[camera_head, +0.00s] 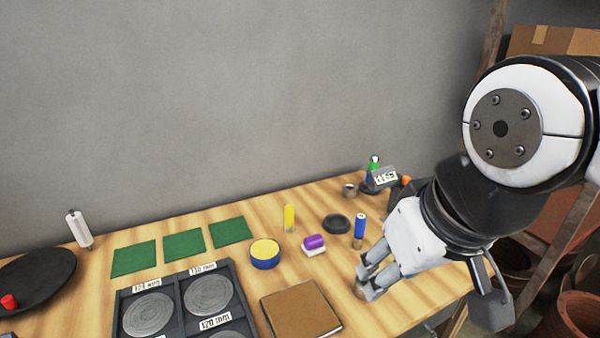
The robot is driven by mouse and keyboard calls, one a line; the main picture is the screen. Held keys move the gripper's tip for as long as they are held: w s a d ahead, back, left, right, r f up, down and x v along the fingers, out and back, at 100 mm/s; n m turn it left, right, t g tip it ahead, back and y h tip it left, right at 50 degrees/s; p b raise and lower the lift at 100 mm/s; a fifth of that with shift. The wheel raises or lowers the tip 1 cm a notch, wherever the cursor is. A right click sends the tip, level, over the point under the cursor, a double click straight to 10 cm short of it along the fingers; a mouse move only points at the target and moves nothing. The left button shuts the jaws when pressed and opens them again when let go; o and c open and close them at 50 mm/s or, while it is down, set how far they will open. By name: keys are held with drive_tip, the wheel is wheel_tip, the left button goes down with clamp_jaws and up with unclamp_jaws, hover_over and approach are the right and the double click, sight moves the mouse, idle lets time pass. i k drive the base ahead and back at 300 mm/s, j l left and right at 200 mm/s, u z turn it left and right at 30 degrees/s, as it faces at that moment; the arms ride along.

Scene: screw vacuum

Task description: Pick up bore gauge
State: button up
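I cannot tell for sure which thing is the bore gauge. A small device with a white, digit-marked face (385,177) stands at the back right of the wooden table, close to a green and blue piece; it could be the gauge. My gripper (366,280) is low over the right front part of the table, pointing down and left, in front of that device and apart from it. Its two fingers look spread apart. A small brownish piece (360,291) shows at the fingertips; I cannot tell if it is touched or held.
A blue cylinder (359,227) stands just behind my fingers, with a black ring (336,224) and a purple and white block (314,243) to its left. A brown square pad (299,310) lies left of my gripper. A dark tray (172,281) holds labelled grey discs.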

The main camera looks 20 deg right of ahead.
sight(361, 219)
drive_tip(key=i+l+z, duration=0.1)
drive_tip(key=l, duration=0.2)
drive_tip(key=i+l, duration=0.15)
drive_tip(key=l, duration=0.15)
drive_tip(key=k+l+u, duration=0.2)
drive_tip(key=k+l, duration=0.15)
drive_tip(key=l, duration=0.25)
drive_tip(key=k+l+u, duration=0.25)
drive_tip(key=l, duration=0.25)
drive_tip(key=k+l, duration=0.05)
drive_tip(key=k, duration=0.05)
